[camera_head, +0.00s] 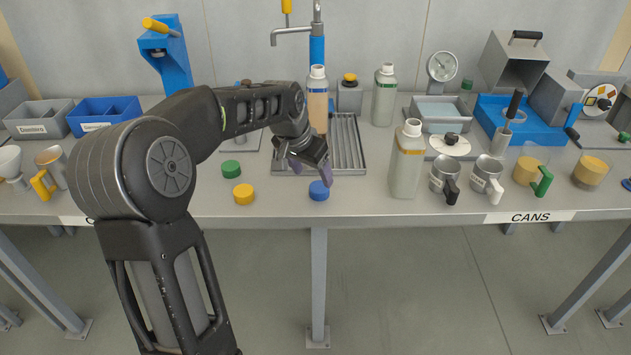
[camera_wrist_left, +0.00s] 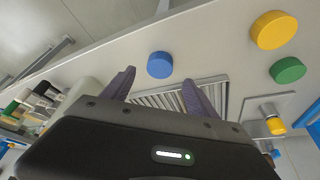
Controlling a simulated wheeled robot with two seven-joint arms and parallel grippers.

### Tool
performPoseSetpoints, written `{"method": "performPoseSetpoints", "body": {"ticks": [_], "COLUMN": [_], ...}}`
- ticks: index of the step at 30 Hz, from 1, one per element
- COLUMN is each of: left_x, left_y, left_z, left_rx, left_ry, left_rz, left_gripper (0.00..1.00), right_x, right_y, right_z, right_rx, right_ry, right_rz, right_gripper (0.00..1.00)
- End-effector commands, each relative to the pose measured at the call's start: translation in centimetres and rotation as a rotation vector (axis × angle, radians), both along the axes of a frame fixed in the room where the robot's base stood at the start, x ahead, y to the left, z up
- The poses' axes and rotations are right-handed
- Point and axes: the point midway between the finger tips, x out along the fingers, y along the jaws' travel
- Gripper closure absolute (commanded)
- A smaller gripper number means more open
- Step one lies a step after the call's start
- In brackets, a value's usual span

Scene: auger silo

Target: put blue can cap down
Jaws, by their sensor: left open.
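The blue can cap (camera_head: 319,190) lies flat on the bench near its front edge. It also shows in the left wrist view (camera_wrist_left: 160,65), beyond and between my fingertips. My left gripper (camera_head: 311,174) is open and empty, just above and behind the cap in the head view. The two purple fingers (camera_wrist_left: 158,82) are apart with nothing between them in the left wrist view. A yellow cap (camera_head: 244,194) and a green cap (camera_head: 231,169) lie on the bench to the left. My right gripper is not in view.
A grooved metal drain tray (camera_head: 347,148) lies behind the gripper. Two more open bottles stand behind. The bench's front edge is close to the blue cap.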

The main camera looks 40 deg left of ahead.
Motion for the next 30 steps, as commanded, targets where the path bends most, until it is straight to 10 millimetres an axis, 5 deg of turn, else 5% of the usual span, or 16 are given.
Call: {"method": "performPoseSetpoints", "body": {"ticks": [9, 30], "left_x": [-2.0, -2.2], "left_y": [-0.1, -0.1], "left_z": [4.9, 5.3], "left_rx": [0.0, -0.001], "left_ry": [-0.001, 0.001], "left_rz": [0.0, 0.0], "left_gripper": [0.32, 0.32], "right_x": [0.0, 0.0], "right_y": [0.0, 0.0], "right_z": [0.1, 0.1], "right_rx": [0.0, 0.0], "right_ry": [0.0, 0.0], "right_rz": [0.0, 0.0], "right_gripper": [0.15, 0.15]}}
